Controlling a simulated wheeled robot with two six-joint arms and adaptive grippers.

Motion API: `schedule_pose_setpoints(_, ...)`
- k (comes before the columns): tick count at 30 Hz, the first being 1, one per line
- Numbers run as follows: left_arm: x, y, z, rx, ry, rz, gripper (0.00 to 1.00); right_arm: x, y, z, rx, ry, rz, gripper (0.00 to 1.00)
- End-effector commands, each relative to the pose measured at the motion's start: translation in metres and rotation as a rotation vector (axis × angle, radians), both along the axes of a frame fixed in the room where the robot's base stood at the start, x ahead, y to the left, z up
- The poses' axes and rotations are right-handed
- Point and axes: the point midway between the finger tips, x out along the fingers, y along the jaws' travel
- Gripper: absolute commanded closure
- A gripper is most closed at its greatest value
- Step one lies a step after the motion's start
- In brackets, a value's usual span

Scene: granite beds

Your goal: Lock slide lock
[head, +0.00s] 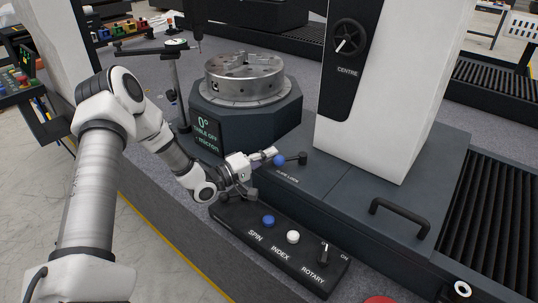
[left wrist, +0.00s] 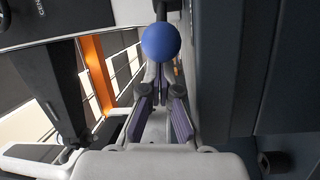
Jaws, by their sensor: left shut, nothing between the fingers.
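The slide lock shows in the head view as a short lever with a blue ball (head: 279,160) and a dark knob or pivot (head: 302,158) to its right. Its "SLIDE LOCK" label (head: 287,176) is on the dark base just below. My left gripper (head: 268,154) is shut and empty, with its fingertips close to the left of the blue ball. In the left wrist view the blue ball (left wrist: 160,43) sits just beyond the fingertips (left wrist: 160,90); I cannot tell whether they touch. My right gripper is not in view.
A control box (head: 280,246) with SPIN, INDEX and ROTARY controls stands below the gripper. A round chuck (head: 244,75) sits on an octagonal base behind it. A white column (head: 395,90) rises to the right. A black handle (head: 400,214) is at the right.

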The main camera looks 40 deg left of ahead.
Motion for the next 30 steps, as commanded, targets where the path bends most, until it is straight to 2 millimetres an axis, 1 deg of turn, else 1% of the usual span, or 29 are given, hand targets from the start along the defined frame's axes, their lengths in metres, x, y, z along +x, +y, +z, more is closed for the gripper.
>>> schedule_pose_setpoints(3,-0.003,-0.003,-0.001,-0.001,0.001,0.0,1.0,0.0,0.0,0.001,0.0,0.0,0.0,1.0)
schedule_pose_setpoints(16,-0.004,-0.003,-0.002,0.0,-0.001,0.016,1.0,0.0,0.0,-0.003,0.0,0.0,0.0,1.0)
schedule_pose_setpoints(25,-0.009,-0.008,-0.003,-0.001,0.001,0.088,1.0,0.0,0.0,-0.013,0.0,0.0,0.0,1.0)
schedule_pose_setpoints(30,-0.014,-0.013,-0.006,-0.002,0.002,0.177,1.0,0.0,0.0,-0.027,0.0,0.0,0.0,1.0)
